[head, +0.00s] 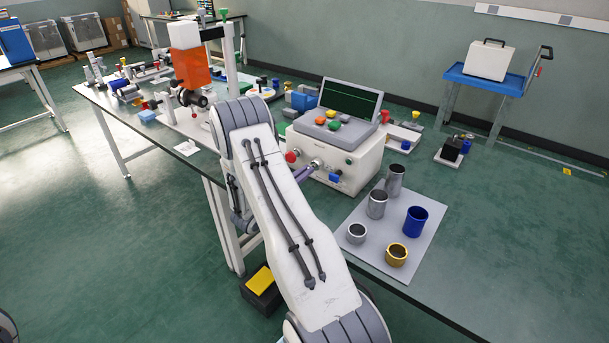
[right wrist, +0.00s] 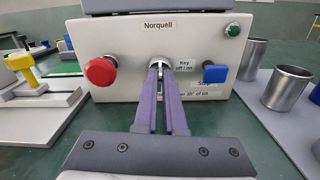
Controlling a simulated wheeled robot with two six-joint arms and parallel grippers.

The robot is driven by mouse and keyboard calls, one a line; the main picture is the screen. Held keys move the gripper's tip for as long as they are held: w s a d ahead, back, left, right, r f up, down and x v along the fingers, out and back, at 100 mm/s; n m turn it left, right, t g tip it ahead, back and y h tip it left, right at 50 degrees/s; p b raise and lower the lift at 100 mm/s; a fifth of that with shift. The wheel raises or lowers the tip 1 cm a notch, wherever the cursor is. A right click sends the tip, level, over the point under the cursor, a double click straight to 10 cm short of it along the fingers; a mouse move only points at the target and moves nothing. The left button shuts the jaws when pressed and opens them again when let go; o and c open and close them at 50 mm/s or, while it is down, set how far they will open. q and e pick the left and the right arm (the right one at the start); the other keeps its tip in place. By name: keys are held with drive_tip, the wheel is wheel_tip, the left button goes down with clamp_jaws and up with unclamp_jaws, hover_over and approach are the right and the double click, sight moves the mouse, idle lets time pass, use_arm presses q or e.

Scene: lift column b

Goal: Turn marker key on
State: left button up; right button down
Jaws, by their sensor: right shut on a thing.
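The marker (head: 345,153) is a light grey machine on the table with a dark screen at its back. In the right wrist view its front panel (right wrist: 120,35) reads "Norquell". The key (right wrist: 157,65) sits in a round metal switch in the panel's middle, beside a label "Key off / on". My right gripper (right wrist: 162,78) has its purple fingers shut on the key; they also show in the head view (head: 308,171). The fingers partly cover the key, so I cannot tell its exact angle. My left gripper is not in view.
A red mushroom button (right wrist: 101,71) is left of the key; a blue knob (right wrist: 214,74) and green button (right wrist: 233,30) are right. A grey mat (head: 369,245) with several metal and coloured cups lies right of the marker.

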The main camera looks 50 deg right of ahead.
drive_tip(key=m+b, duration=0.6)
drive_tip(key=b, duration=0.1)
drive_tip(key=m+b, duration=0.3)
drive_tip(key=b, duration=0.1)
drive_tip(key=shift+s+f, duration=0.25)
drive_tip(key=shift+f, duration=0.15)
drive_tip(key=shift+r+m+b, duration=0.15)
drive_tip(key=shift+m+b, duration=0.75)
drive_tip(key=shift+b, duration=0.3)
drive_tip(key=c, duration=1)
unclamp_jaws()
drive_tip(key=a, duration=0.9)
drive_tip(key=shift+s+a, duration=0.5)
drive_tip(key=shift+a, duration=0.25)
